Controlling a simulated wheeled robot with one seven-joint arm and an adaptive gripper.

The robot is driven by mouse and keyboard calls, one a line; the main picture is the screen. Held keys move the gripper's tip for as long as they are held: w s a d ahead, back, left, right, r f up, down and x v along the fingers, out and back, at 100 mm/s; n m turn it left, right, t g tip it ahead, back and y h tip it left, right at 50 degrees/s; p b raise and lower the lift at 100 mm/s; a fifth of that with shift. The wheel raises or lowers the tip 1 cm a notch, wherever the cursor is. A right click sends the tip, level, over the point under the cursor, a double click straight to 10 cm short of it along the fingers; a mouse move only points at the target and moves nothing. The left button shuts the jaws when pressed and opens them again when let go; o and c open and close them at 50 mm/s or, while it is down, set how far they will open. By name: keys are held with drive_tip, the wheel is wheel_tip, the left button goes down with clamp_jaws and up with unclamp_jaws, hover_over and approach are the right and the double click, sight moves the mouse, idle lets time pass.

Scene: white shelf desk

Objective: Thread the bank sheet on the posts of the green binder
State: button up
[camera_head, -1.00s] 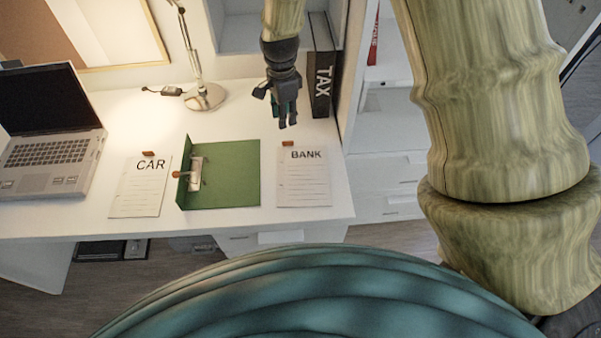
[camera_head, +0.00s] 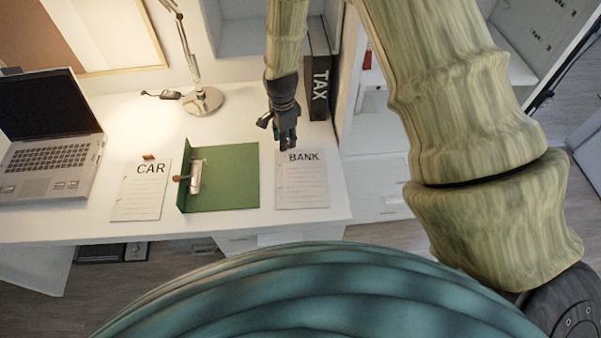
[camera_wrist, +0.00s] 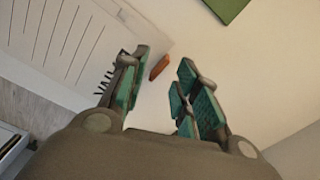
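The bank sheet (camera_head: 302,183) lies flat on the white desk, right of the green binder (camera_head: 232,180). The binder lies open, with its metal post mechanism (camera_head: 196,177) along its left part. My gripper (camera_head: 287,143) is over the top edge of the bank sheet and hides part of it. In the wrist view my gripper (camera_wrist: 157,95) is open, its fingers apart on either side of a small brown tab (camera_wrist: 160,67) at the edge of the sheet (camera_wrist: 75,45). A corner of the binder (camera_wrist: 227,8) shows at the top.
The car sheet (camera_head: 140,192) lies left of the binder, with a brown tab (camera_head: 149,157) above it. A laptop (camera_head: 50,140) is at the far left. A lamp base (camera_head: 203,101) and black TAX folders (camera_head: 320,85) stand behind. The desk's front edge is close below the sheets.

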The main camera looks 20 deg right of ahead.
drive_tip(key=shift+f, duration=1.05)
clamp_jaws()
